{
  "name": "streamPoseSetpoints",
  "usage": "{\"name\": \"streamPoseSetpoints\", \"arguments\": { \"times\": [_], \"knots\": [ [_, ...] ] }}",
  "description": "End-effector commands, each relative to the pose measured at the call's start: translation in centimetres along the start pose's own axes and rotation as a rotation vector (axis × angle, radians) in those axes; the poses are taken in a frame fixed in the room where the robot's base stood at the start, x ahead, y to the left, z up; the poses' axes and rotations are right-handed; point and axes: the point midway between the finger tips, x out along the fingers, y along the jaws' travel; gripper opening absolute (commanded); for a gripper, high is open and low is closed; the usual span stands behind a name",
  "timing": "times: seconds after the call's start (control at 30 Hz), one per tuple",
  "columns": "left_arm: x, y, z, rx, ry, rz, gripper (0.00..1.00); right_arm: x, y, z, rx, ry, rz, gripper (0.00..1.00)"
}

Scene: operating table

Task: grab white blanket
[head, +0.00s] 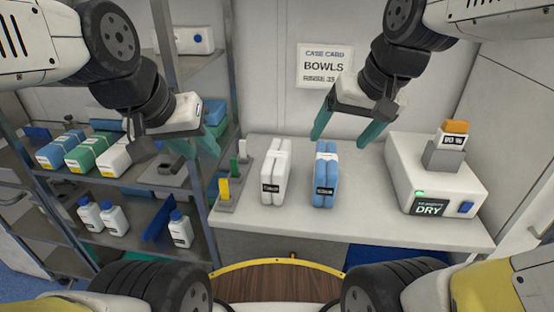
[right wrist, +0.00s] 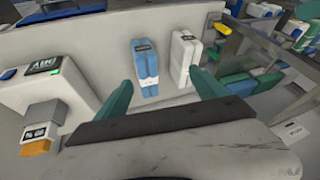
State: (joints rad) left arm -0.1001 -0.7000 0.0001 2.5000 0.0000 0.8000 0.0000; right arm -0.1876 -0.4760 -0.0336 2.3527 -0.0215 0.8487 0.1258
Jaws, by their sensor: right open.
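The white blanket is a folded white bundle (head: 275,172) with a dark label, standing on the table left of a similar blue bundle (head: 325,175). In the right wrist view the white bundle (right wrist: 184,60) stands right of the blue one (right wrist: 146,70). My right gripper (head: 344,138) is open and empty, above and behind the blue bundle in the head view. In the right wrist view its two green fingers (right wrist: 162,82) are spread wide, with both bundles beyond them. My left gripper (head: 172,148) appears open and empty in front of the shelf, left of the white bundle.
A white DRY device (head: 432,180) with an orange-topped display stands on the table's right. A small grey rack (head: 228,190) with yellow, green and white pieces is left of the white bundle. Shelves with packs and bottles (head: 115,217) are at left. Table (head: 365,222) front is clear.

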Motion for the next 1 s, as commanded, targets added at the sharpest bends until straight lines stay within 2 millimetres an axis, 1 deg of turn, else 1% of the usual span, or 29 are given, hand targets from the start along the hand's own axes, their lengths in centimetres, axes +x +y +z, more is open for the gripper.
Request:
{"name": "streamPoseSetpoints", "arguments": {
  "times": [0.03,0.17,0.2,0.27,0.4,0.5,0.6,0.7,0.77,1.0],
  "knots": [
    [0.0,0.0,0.0,0.000,0.000,0.000,0.36,1.2,-0.7,-1.4,0.011,-0.051,0.003,0.80],
    [0.0,0.0,0.0,0.000,0.000,0.000,0.36,4.3,-2.4,-4.5,0.062,-0.152,0.027,0.80],
    [0.0,0.0,0.0,0.000,0.000,0.000,0.36,5.4,-3.0,-5.3,0.076,-0.182,0.039,0.80],
    [0.0,0.0,0.0,0.000,0.000,0.000,0.36,7.2,-3.9,-6.4,0.095,-0.224,0.063,0.80],
    [0.0,0.0,0.0,0.000,0.000,0.000,0.36,11.8,-6.2,-8.3,0.136,-0.311,0.130,0.80],
    [0.0,0.0,0.0,0.000,0.000,0.000,0.36,14.8,-7.6,-9.0,0.155,-0.353,0.180,0.80],
    [0.0,0.0,0.0,0.000,0.000,0.000,0.36,16.9,-8.6,-9.4,0.169,-0.379,0.219,0.80],
    [0.0,0.0,0.0,0.000,0.000,0.000,0.36,18.2,-9.2,-9.5,0.176,-0.391,0.241,0.80],
    [0.0,0.0,0.0,0.000,0.000,0.000,0.36,18.6,-9.3,-9.4,0.180,-0.394,0.248,0.80],
    [0.0,0.0,0.0,0.000,0.000,0.000,0.36,20.9,-8.8,-8.5,0.181,-0.397,0.252,0.80]
  ]
}}
